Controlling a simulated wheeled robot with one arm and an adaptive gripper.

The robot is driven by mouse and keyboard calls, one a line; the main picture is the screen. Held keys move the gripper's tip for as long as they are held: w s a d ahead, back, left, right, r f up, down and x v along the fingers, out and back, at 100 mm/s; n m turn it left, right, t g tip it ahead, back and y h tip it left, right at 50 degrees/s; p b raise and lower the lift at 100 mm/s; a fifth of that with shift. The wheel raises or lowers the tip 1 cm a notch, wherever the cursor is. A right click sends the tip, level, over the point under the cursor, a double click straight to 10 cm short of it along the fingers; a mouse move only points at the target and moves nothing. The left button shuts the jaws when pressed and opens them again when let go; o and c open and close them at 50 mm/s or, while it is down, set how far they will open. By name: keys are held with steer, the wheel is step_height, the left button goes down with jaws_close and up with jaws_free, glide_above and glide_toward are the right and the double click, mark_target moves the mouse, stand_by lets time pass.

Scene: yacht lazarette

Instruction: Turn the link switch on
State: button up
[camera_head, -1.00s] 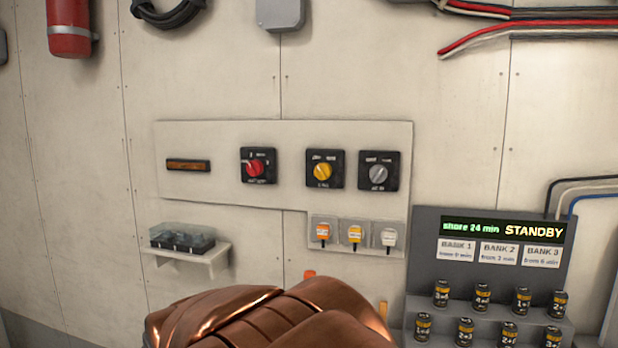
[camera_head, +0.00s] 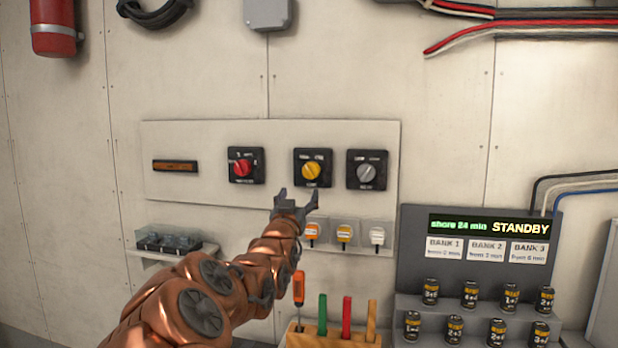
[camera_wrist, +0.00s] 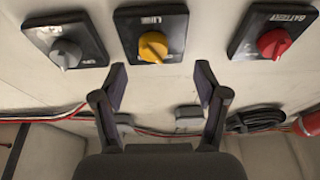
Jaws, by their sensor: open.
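The link switch (camera_head: 311,170) is a yellow rotary knob on a black square plate, the middle of three knobs on the pale wall panel (camera_head: 215,190). In the wrist view the yellow knob (camera_wrist: 153,46) shows under a label that seems to read LINK. The knob's exact setting is too small to tell. My gripper (camera_head: 297,196) is open and empty, its fingers pointing at the panel just below and left of the yellow knob. In the wrist view the knob lies beyond and between the spread fingertips (camera_wrist: 160,72), apart from them.
A red knob (camera_head: 242,168) is left of the yellow one and a grey knob (camera_head: 366,173) right. A tool rack (camera_head: 330,340) and a display stand (camera_head: 415,255) with several batteries are lower right.

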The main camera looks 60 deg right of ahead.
mark_target(309, 174)
steer(key=shift+g+h, duration=0.3)
steer(key=shift+h, duration=0.1)
steer(key=shift+s+r+p+x, duration=0.15)
steer(key=shift+p+x, duration=0.3)
steer(key=shift+x, duration=1)
steer(key=shift+s+r+p+x, duration=0.2)
steer(key=shift+p+x, duration=0.2)
steer(key=shift+x, duration=1.05)
steer(key=shift+s+r+p+x, duration=0.15)
steer(key=shift+p+x, duration=0.3)
steer(key=shift+x, duration=1)
steer(key=c, duration=1.2)
steer(key=shift+o, duration=0.2)
steer(key=shift+a, duration=0.1)
